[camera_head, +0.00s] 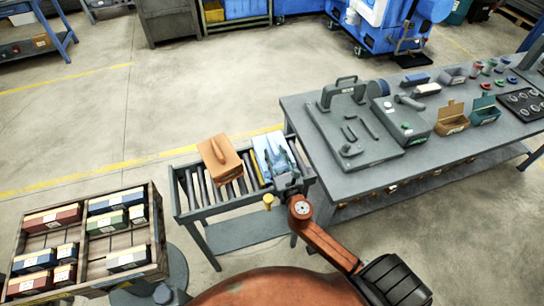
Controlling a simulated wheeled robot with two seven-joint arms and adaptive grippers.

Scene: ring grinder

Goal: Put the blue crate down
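The light blue crate (265,147) is at the right end of the small grey roller stand (180,203), beside an orange-brown crate (218,160) with a raised handle. My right gripper (282,160) reaches in from the lower right and is at the blue crate's near right part, covering some of it. Its fingers are small and partly merge with the crate, so I cannot tell whether they are closed on it. Whether the crate rests fully on the rollers is also hidden. My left gripper is out of view.
A grey workbench (320,190) with a flat fixture (349,158), small bins and parts stands close on the right. A wooden tray (88,247) with several coloured boxes is at the lower left. A yellow knob (268,200) shows beside my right gripper. Open floor lies behind the stand.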

